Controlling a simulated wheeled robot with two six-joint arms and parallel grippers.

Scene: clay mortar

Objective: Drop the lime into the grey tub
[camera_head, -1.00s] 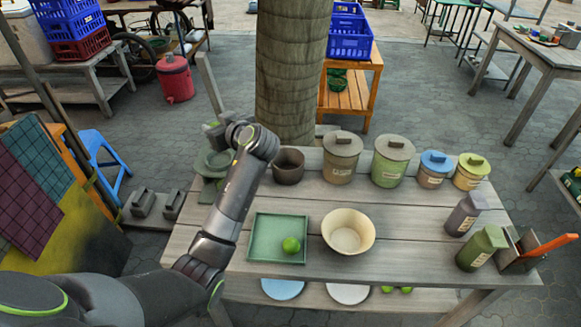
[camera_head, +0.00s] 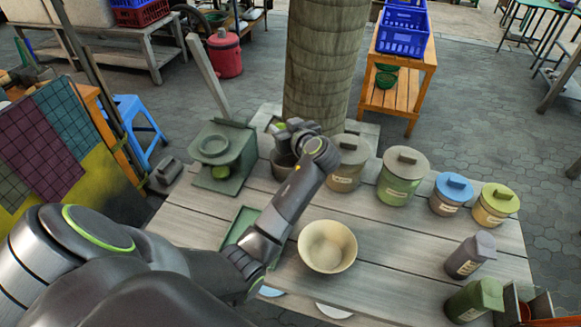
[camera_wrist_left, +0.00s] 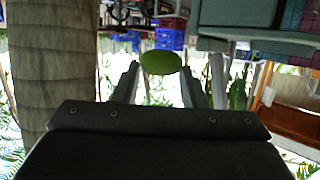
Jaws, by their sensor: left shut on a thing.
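My left gripper (camera_head: 284,128) is shut on a green lime (camera_wrist_left: 160,62), which shows between its two fingers in the left wrist view. In the head view only a little green shows at the fingers. The gripper is held up over the table's back edge, in line with the dark grey tub (camera_head: 282,168). The tub stands upright behind my forearm, so part of it is hidden. I cannot tell exactly how far the lime is above it. My right gripper is not in view.
A green stand (camera_head: 238,160) with a round green thing in it is left of the tub. Lidded pots, including a green one (camera_head: 402,178), line the back right. A cream bowl (camera_head: 327,246) is in front. My arm mostly hides a green tray (camera_head: 238,226).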

